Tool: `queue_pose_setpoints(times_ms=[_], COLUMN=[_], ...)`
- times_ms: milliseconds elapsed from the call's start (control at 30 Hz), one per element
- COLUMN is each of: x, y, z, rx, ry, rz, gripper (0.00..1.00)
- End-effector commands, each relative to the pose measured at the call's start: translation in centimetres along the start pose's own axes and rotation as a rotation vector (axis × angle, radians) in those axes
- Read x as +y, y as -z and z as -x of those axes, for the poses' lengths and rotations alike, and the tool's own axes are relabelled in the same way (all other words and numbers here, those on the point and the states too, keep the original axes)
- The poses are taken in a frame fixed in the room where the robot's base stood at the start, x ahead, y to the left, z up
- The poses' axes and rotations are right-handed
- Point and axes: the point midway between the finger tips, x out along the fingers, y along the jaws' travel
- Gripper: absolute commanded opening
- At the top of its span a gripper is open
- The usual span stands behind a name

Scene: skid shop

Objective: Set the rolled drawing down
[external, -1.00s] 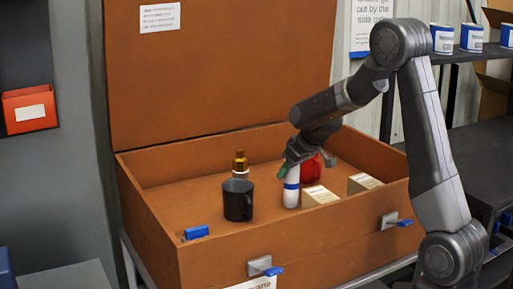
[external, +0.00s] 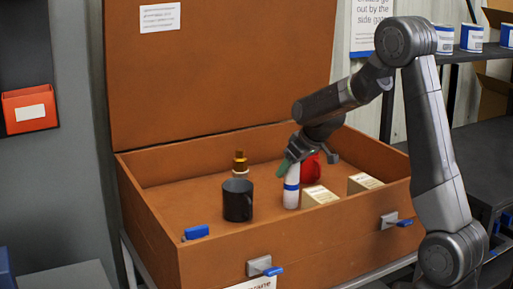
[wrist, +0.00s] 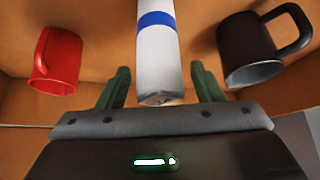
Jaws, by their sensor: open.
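The rolled drawing (external: 291,190) is a white roll with a blue band. It stands about upright inside the brown crate (external: 222,243), left of a small cream box. My gripper (external: 293,165) is at the roll's top end. In the wrist view, the green fingers of my gripper (wrist: 159,75) are apart, one on each side of the rolled drawing (wrist: 158,55), with a visible gap on both sides. The roll's foot is partly hidden in the wrist view.
A red mug (external: 311,170) is close behind my gripper. Cream boxes (external: 319,196) (external: 364,183) are to the right. The crate's lid (external: 220,80) stands open.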

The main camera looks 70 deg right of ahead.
Motion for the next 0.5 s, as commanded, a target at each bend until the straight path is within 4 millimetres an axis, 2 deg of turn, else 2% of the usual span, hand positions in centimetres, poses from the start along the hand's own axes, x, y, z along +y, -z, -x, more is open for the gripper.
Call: queue_pose_setpoints(times_ms=[300, 500], x=[0.1, 0.0], y=[0.1, 0.0], z=[6.2, 9.2], rx=[0.005, 0.002], ry=[-0.001, -0.001], rz=[-0.001, 0.000], gripper=[0.60, 0.60])
